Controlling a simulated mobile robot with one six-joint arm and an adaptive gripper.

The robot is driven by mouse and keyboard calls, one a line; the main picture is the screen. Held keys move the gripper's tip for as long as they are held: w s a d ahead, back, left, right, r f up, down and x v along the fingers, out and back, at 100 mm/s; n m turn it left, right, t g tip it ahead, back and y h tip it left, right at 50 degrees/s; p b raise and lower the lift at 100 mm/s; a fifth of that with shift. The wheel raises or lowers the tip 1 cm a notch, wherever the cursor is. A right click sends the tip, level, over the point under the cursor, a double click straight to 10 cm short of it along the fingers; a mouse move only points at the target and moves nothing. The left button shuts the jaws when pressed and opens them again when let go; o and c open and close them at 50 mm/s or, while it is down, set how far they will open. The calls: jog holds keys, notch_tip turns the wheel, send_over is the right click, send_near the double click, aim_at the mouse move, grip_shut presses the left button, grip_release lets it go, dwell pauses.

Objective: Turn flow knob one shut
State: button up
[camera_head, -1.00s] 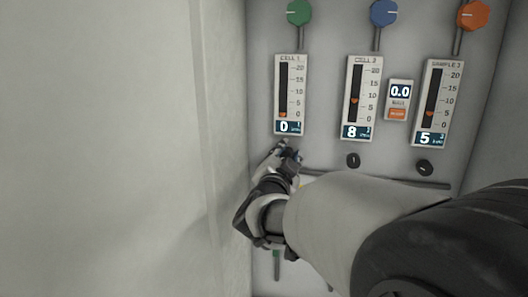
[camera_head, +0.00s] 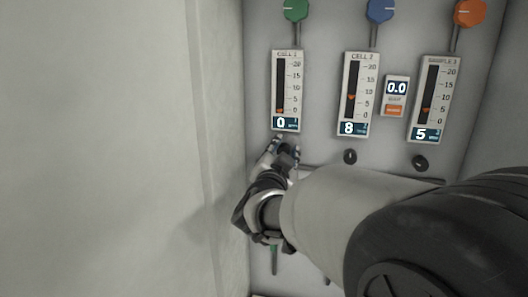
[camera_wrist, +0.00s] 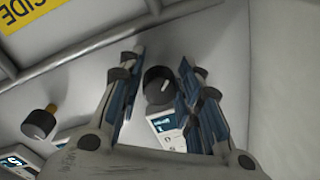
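Flow knob one, a small round black knob, sits between my gripper's two fingers in the wrist view (camera_wrist: 158,86). My gripper (camera_head: 284,148) is just below the Cell 1 meter. In the wrist view my gripper (camera_wrist: 158,92) is open, with a gap on both sides of the knob. The Cell 1 flow meter (camera_head: 287,91) reads 0, and its orange marker is at the bottom of the scale.
The Cell 2 meter (camera_head: 358,94) reads 8, with a black knob (camera_head: 350,157) below it. The Sample 3 meter (camera_head: 434,99) reads 5, with its knob (camera_head: 420,163) below. A wall (camera_head: 225,120) stands close at the left. Green (camera_head: 295,9), blue (camera_head: 381,9) and orange (camera_head: 470,12) knobs are above.

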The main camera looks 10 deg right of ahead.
jog(key=o, duration=0.3)
jog(key=v, duration=1.2)
jog(key=s+a+f+n+g+y+b, duration=0.2)
jog(key=s+f+n+y+b, duration=0.25)
jog(key=f, duration=0.25)
jog(key=s+a+f+n+g+y+b, duration=0.25)
jog(key=f+n+y+b, duration=0.2)
jog(key=f, duration=0.25)
jog(key=s+d+f+g+h+b, duration=0.1)
jog(key=s+d+f+g+b, duration=0.2)
jog(key=s+f, duration=0.6)
jog(key=s+d+f+n+g+h+b, duration=0.1)
jog(key=s+d+f+g+b, duration=0.3)
jog(key=s+f, duration=0.5)
jog(key=s+d+g, duration=0.1)
jog(key=s, duration=0.1)
jog(key=shift+s+d+f+n, duration=0.25)
jog(key=shift+s+d+n, duration=0.05)
jog(key=shift+s+d, duration=0.1)
